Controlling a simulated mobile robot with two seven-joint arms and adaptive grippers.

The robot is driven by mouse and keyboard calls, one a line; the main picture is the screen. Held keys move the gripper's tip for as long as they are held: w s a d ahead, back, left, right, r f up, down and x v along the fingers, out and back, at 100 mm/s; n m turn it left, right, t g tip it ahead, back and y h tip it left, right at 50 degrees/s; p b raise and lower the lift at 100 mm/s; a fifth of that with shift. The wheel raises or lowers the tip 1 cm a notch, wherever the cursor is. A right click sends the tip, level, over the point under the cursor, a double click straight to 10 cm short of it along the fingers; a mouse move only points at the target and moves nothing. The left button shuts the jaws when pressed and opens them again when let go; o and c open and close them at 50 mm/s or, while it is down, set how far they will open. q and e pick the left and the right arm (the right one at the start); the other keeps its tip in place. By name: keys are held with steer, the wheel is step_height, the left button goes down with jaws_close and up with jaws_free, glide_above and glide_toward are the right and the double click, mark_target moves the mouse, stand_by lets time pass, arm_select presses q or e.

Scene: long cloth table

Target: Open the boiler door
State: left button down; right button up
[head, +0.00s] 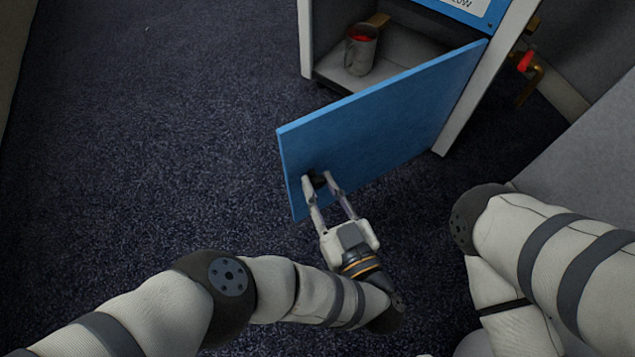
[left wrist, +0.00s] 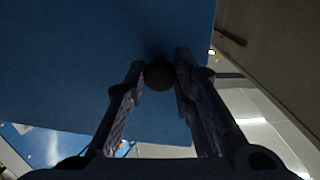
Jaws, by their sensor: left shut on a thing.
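The boiler door (head: 375,125) is a blue panel, swung out from the white boiler cabinet (head: 305,40), hinged on its right side. The cabinet's inside shows behind it. My left gripper (head: 319,182) is shut on the black round door knob (head: 317,177), near the door's free left edge. In the left wrist view the knob (left wrist: 159,74) sits between the two fingertips (left wrist: 160,76), with the blue door (left wrist: 70,70) filling much of the picture. My right gripper is not in view; only part of my right arm shows at the right.
Inside the cabinet a metal cylinder with a red top (head: 361,48) stands on the cabinet floor. Brass pipes with a red valve handle (head: 525,61) stick out at the cabinet's right. Dark carpet (head: 150,130) lies clear to the left. A grey wall is at the right.

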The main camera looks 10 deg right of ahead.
mark_target(310, 139)
arm_select(q)
steer(key=shift+a, duration=0.1)
steer(key=c, duration=1.3)
jaws_free()
steer(key=shift+c, duration=0.2)
steer(key=shift+s, duration=0.1)
steer(key=shift+s, duration=0.15)
steer(key=r, duration=1)
steer(key=shift+w, duration=0.2)
steer(key=shift+c, duration=0.3)
